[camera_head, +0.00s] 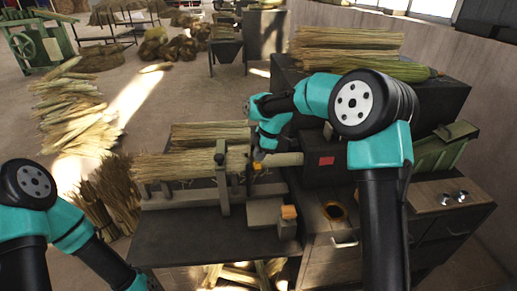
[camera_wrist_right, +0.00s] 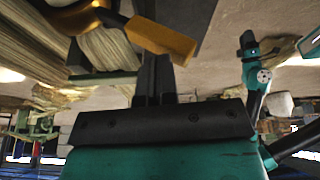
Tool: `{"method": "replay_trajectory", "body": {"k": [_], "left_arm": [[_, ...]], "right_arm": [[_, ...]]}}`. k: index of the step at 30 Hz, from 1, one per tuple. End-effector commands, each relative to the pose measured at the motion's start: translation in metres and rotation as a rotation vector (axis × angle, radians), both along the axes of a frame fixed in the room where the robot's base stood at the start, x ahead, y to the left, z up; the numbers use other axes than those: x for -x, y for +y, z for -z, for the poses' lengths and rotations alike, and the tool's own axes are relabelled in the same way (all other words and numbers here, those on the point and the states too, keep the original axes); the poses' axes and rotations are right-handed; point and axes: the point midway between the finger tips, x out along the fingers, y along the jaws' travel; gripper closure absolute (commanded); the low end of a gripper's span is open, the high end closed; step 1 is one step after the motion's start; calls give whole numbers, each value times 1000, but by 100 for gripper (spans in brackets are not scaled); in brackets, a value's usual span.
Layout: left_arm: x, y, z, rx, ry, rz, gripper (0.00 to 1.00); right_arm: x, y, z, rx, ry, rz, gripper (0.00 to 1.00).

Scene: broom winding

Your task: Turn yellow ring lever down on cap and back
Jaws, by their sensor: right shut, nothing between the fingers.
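The yellow ring lever (camera_wrist_right: 168,38) shows in the right wrist view as a flat orange-yellow bar joined to a ring (camera_wrist_right: 88,14) around pale broom straw. In the head view a small orange part (camera_head: 257,166) shows where the straw bundle (camera_head: 190,163) meets a pale wooden rod (camera_head: 284,159). My right gripper (camera_wrist_right: 153,75) is shut and empty, its fingertips close below the lever; I cannot tell if they touch. In the head view it is largely hidden by my right arm. I cannot make out the cap clearly. My left gripper is not clearly visible.
The rod runs into a dark machine housing (camera_head: 325,168) with a red patch. An upright grey clamp (camera_head: 222,180) stands along the bundle. An orange-topped block (camera_head: 289,212) sits in front. More straw (camera_head: 345,50) lies on top behind. The dark bench front (camera_head: 210,243) is clear.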

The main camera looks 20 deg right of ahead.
Motion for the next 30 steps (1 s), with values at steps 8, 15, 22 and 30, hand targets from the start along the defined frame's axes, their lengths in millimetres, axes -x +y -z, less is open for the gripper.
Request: {"method": "replay_trajectory", "body": {"k": [8, 15, 22, 30], "left_arm": [[0, 0, 0, 0, 0, 0, 49], [0, 0, 0, 0, 0, 0, 49], [0, 0, 0, 0, 0, 0, 49], [0, 0, 0, 0, 0, 0, 49]], "right_arm": [[-15, -18, -42, 0, -12, 17, 100], [-9, -32, -86, 0, -14, 16, 100], [-4, -42, -117, 1, -13, 16, 100], [-3, -44, -124, 1, -12, 16, 100]]}}
